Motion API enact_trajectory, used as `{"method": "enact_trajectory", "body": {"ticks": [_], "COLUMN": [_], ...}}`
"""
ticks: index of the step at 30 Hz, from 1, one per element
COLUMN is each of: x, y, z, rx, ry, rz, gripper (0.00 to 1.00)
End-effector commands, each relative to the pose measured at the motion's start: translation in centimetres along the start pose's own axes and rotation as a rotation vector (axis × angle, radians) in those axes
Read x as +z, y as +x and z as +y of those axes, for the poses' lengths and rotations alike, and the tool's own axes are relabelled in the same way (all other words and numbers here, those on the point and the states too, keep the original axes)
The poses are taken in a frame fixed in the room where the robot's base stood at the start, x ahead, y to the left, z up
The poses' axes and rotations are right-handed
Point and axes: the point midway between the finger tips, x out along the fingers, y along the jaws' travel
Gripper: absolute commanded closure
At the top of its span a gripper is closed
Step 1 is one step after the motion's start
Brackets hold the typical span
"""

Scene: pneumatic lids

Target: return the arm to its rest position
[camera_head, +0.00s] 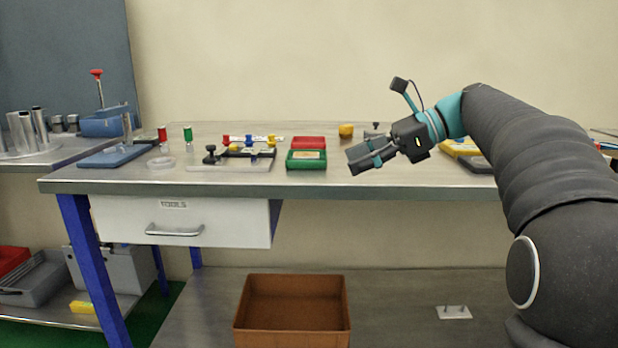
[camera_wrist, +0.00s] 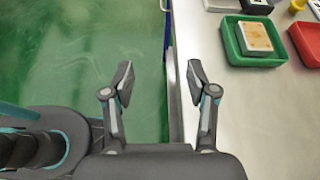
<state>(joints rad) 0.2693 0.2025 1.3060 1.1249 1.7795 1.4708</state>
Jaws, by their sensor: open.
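My gripper (camera_head: 352,158) hangs above the front part of the workbench, right of the green tray, in the head view. In the wrist view my gripper (camera_wrist: 158,82) shows two spread fingers with nothing between them. The fingers lie over the bench's front edge, with green floor on the left and the metal top on the right. My arm reaches in from the right side of the head view and bends down at the wrist.
The workbench (camera_head: 400,186) holds a green tray (camera_head: 306,166), a red tray (camera_head: 309,142) and a fixture plate (camera_head: 230,166) with coloured parts. A drawer (camera_head: 180,218) sits below. A brown bin (camera_head: 292,334) stands on the lower shelf. The bench front near my gripper is clear.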

Motion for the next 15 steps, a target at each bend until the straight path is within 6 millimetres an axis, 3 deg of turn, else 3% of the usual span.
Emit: {"method": "enact_trajectory", "body": {"ticks": [11, 15], "x": [-2.0, -3.9], "y": [2.3, 3.4], "z": [4.1, 6.9], "rx": [-0.043, -0.046], "ry": [-0.188, -0.32], "rz": [0.178, 0.297], "gripper": [0.42, 0.42]}}
